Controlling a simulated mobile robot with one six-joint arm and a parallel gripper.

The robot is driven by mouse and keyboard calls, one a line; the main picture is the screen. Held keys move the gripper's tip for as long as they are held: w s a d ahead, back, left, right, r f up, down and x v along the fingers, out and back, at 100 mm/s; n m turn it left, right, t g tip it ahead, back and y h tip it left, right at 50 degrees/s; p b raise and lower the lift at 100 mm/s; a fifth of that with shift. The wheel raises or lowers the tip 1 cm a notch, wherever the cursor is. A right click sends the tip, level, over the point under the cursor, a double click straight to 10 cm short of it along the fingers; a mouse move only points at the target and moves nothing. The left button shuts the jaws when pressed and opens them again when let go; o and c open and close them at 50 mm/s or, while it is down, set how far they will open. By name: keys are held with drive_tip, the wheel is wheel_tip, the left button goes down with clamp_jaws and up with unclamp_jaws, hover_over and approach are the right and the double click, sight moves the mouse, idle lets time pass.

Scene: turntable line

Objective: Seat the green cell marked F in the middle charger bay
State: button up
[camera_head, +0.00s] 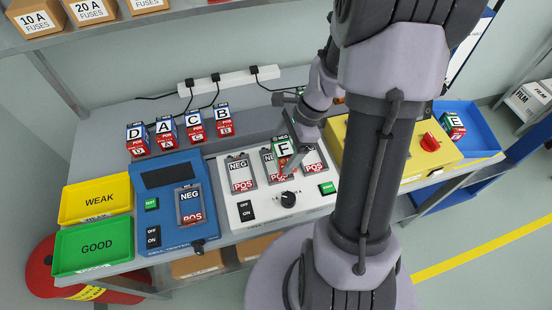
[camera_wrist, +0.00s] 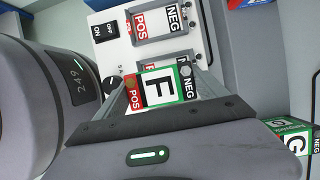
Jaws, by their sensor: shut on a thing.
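The green cell marked F (camera_head: 282,146) is held in my gripper (camera_head: 290,158) over the white charger (camera_head: 262,207). In the wrist view the cell F (camera_wrist: 160,88) lies between the two fingers of my gripper (camera_wrist: 160,78), with its POS end left and NEG end right. The middle charger bay (camera_head: 267,158) is partly covered by the cell and gripper; its NEG and POS labels show beside them. I cannot tell whether the cell touches the bay. The left bay (camera_head: 240,173) is empty, and the right bay (camera_head: 314,160) shows its labels partly.
A blue cell tester (camera_head: 170,218) stands left of the charger. Cells D, A, C and B (camera_head: 223,121) stand behind. Yellow WEAK (camera_head: 97,183) and green GOOD (camera_head: 125,240) trays lie left. A blue tray (camera_head: 480,125) holds a green cell. Cell G (camera_wrist: 296,142) shows in the wrist view.

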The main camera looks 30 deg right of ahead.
sight(276, 157)
drive_tip(key=shift+w+a+f, duration=0.1)
drive_tip(key=shift+w+a, duration=0.5)
drive_tip(key=shift+w, duration=0.15)
wheel_tip(276, 157, down, 4)
drive_tip(key=b, duration=0.2)
drive_tip(key=shift+w+b, duration=0.1)
drive_tip(key=shift+b, duration=0.2)
drive_tip(key=shift+a+r, duration=0.1)
drive_tip(key=shift+r, duration=0.2)
drive_tip(key=shift+f, duration=0.15)
drive_tip(key=o, duration=2)
drive_tip(key=p+v, duration=0.2)
drive_tip(key=v, duration=0.2)
drive_tip(key=p+v, duration=0.1)
drive_tip(key=v, duration=0.3)
drive_tip(key=p+v, duration=0.2)
drive_tip(key=v, duration=0.3)
drive_tip(key=shift+a+p, duration=0.3)
drive_tip(key=shift+a, duration=0.1)
drive_tip(key=s+a+r+n+t+h, duration=0.1)
drive_tip(key=s+a+r+n+t, duration=0.1)
drive_tip(key=s+a+r+n, duration=0.3)
drive_tip(key=s+a+r+n+t+h, duration=0.1)
drive_tip(key=s+a+r+n, duration=0.4)
drive_tip(key=a+r+n, duration=0.5)
drive_tip(key=a+n+t, duration=0.1)
drive_tip(key=a+n, duration=0.1)
drive_tip(key=a, duration=0.1)
drive_tip(key=shift+a+t, duration=0.2)
drive_tip(key=shift+t, duration=0.1)
